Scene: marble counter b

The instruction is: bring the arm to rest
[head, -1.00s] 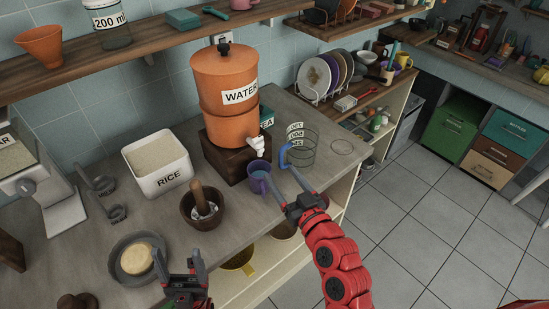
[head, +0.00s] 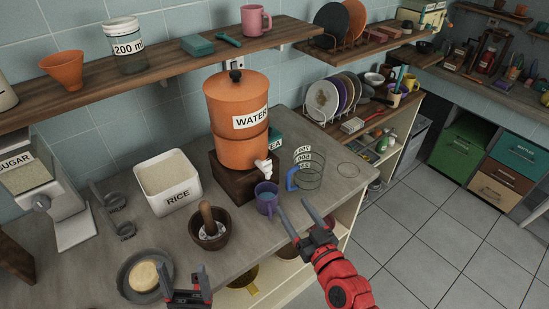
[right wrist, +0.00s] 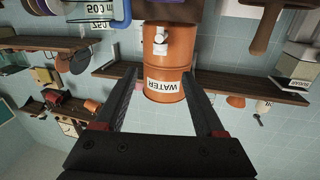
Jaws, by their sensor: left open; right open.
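My right gripper (head: 304,219) is open and empty at the counter's front edge, just right of and below the purple mug (head: 267,198). In the right wrist view its two fingers (right wrist: 165,100) stand wide apart with nothing between them, and the orange water dispenser (right wrist: 165,75) shows beyond. My left gripper (head: 187,281) is open at the bottom of the head view, in front of the grey bowl (head: 128,280) and to its right. Nothing shows between its fingers; its arm is mostly out of view.
The orange dispenser (head: 237,110) stands on a wooden block behind the mug. A glass measuring jug (head: 308,172) is right of it. A rice box (head: 167,182) and a mortar with pestle (head: 209,232) stand left. Open floor (head: 420,230) lies right of the counter.

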